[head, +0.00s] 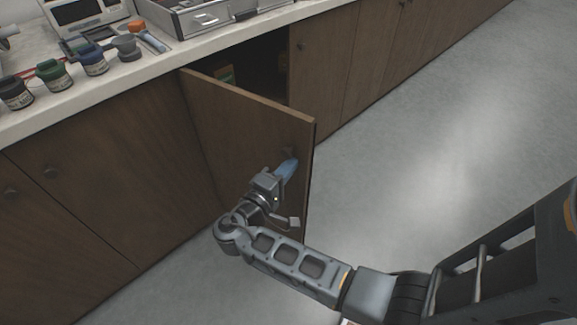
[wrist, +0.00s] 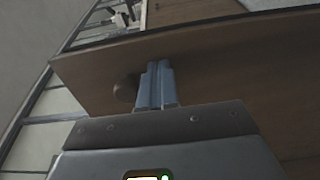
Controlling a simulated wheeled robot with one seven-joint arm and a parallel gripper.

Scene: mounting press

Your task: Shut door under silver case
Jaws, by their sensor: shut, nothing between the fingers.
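The brown cabinet door (head: 235,130) under the silver case (head: 215,18) stands wide open, swung out from the counter front. My gripper (head: 289,167) is shut and empty, with its blue fingers up against or very near the door's outer face by its free edge. In the wrist view the shut fingers (wrist: 158,72) lie just beside the round door knob (wrist: 126,88), over the door face (wrist: 215,65). I cannot tell whether the fingertips touch the door. The knob is mostly hidden behind my fingers in the head view.
The open cabinet (head: 262,72) is dark inside, with some small items at its left. Jars (head: 54,76) and a white device (head: 90,18) stand on the counter (head: 135,75). Other cabinet doors (head: 90,185) are shut. The grey floor (head: 430,130) at right is clear.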

